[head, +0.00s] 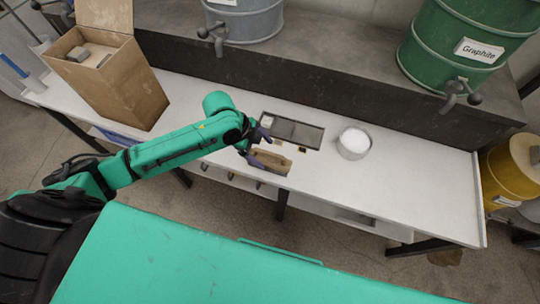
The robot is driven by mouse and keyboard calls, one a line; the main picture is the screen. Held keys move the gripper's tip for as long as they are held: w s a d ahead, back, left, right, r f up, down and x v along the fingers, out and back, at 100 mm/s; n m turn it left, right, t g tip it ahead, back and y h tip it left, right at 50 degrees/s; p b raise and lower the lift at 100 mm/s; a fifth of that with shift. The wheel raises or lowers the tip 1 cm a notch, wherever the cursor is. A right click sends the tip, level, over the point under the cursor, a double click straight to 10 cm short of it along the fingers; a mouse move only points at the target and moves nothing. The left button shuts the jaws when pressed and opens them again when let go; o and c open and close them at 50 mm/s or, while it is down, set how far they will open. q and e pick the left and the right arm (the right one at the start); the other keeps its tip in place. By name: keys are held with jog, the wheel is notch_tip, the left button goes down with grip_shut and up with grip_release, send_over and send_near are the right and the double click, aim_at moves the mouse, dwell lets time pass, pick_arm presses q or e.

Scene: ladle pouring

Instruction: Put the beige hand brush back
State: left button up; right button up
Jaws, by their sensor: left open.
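A beige-brown block-like thing (271,162), which looks like the hand brush, lies on the white bench near its front edge. My left gripper (261,147) is open just above and beside it, its dark fingers spread; one finger overlaps the brush's left part in the picture. I cannot tell whether they touch. A shallow dark-rimmed tray (297,133) lies right behind the gripper, with small items at its left end and front. My right gripper is out of view.
A metal bowl (354,143) of white material stands right of the tray. A tall open cardboard box (118,88) stands at the left. A grey drum (245,20) and a green Graphite drum (452,45) stand on the dark ledge behind. The bench's right half (420,180) is clear.

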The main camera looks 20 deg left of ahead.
pick_arm(q)
jog(key=v, duration=0.5)
jog(key=shift+r, duration=0.2)
jog(key=shift+a, duration=0.1)
